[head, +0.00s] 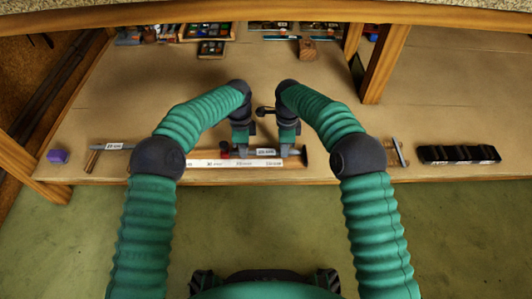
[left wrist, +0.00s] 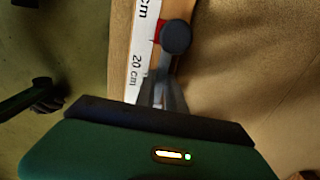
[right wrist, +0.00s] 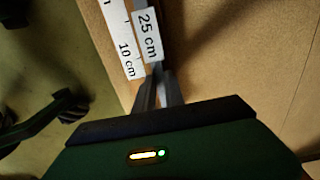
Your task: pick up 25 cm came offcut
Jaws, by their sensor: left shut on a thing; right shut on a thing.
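The 25 cm came offcut (head: 266,153) is a thin grey strip with a white "25 cm" tag, at the front of the bench in the head view. The tag also shows in the right wrist view (right wrist: 147,36). My left gripper (head: 241,153) is shut on the strip left of the tag, its fingers low in the left wrist view (left wrist: 164,95). My right gripper (head: 287,152) is shut on the strip right of the tag, its fingers also in the right wrist view (right wrist: 160,88). I cannot tell whether the strip touches the bench fixture.
A white marked scale (head: 235,163) runs along the front edge beside the strip, with a dark end piece (head: 304,156). Another tagged strip (head: 113,146) and a purple block (head: 57,157) lie left. A black rack (head: 458,154) stands right.

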